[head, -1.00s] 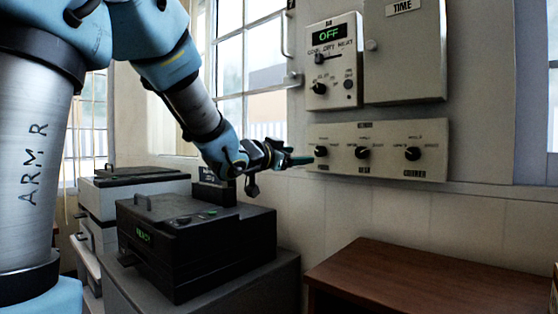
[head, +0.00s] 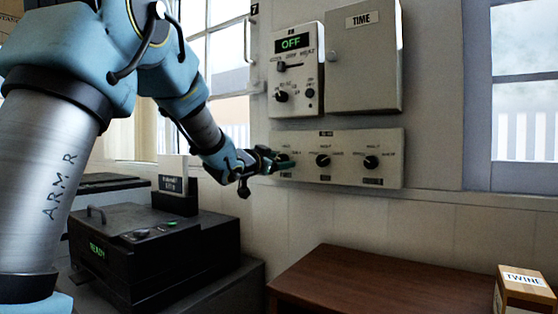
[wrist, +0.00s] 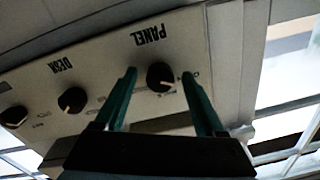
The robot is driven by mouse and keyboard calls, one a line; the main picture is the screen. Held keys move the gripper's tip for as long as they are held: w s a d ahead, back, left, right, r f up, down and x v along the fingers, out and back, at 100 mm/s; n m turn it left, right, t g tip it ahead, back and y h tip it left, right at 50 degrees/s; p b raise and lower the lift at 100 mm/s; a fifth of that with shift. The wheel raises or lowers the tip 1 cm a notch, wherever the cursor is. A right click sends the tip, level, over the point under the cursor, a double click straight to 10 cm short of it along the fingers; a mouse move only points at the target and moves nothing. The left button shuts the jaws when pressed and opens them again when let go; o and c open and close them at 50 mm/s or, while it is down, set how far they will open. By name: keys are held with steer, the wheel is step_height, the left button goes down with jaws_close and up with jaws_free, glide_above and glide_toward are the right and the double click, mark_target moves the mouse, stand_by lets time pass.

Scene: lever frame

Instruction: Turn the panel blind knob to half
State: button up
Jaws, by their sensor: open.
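The panel blind knob (wrist: 160,77) is a black round knob on a pale control plate (head: 342,140). The PANEL label (wrist: 150,34) is beside it, upside down in the wrist view. In the head view it is the leftmost of three knobs, mostly covered by my gripper (head: 284,162). In the wrist view my open gripper (wrist: 159,76) has one green finger on each side of this knob. I cannot tell whether the fingers touch it. A small pale mark shows on the knob, but its exact setting is too small to read.
The DESK knob (wrist: 72,100) is beside it, with a third knob (head: 371,162) farther along. Above hang a box with an OFF display (head: 292,43) and a TIME cabinet (head: 364,65). A black machine (head: 130,245) and brown table (head: 390,285) stand below.

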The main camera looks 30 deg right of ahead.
steer(key=shift+c, duration=0.2)
jaws_close()
stand_by(0.3)
steer(key=shift+f, duration=0.1)
steer(key=shift+m+h+b, duration=0.3)
steer(key=shift+m+b, duration=5.55)
steer(key=shift+m, duration=0.05)
